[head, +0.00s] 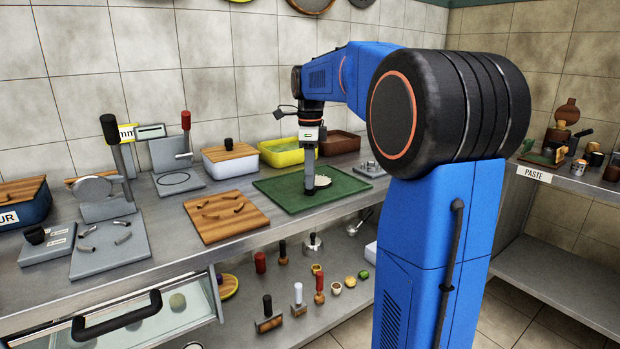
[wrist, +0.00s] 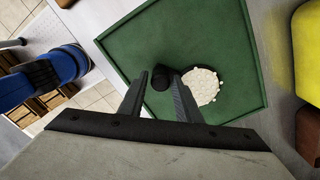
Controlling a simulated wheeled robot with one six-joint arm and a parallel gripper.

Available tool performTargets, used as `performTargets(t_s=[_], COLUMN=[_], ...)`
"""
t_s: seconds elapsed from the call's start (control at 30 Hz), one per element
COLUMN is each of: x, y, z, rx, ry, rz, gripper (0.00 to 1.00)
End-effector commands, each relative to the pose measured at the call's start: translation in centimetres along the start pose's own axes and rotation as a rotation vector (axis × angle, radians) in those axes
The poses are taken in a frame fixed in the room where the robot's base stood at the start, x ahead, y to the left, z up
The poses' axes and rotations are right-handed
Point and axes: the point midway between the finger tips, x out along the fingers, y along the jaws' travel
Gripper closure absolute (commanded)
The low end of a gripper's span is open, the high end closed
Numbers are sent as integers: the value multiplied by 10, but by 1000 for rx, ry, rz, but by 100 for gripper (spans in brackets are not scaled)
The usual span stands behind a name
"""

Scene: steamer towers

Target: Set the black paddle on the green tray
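The green tray (head: 278,190) lies on the counter. It also fills the middle of the wrist view (wrist: 131,43). My gripper (head: 313,182) points straight down over the tray. In the wrist view its two fingers (wrist: 160,76) stand apart. A small black piece (wrist: 161,78) shows between the fingertips, with a thin gap at the left finger. It may be the handle of the black paddle; I cannot tell for sure. A pale round piece with a bumpy edge (wrist: 201,87) lies on the tray beside it, and shows in the head view (head: 322,182).
A wooden board (head: 226,222) is left of the tray. A yellow bin (head: 281,155), a brown bin (head: 338,143) and a white box with a wooden lid (head: 230,165) stand behind it. A grey press (head: 107,205) stands further left. Much of the tray is bare.

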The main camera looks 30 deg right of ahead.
Motion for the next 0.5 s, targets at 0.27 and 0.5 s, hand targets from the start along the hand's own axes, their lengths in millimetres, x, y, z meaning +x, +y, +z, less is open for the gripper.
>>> performTargets(t_s=[0.27, 0.5], x=[-7, -12], y=[-2, -3], z=[0, 0], rx=[0, 0], ry=[0, 0], rz=[0, 0], gripper=[70, 70])
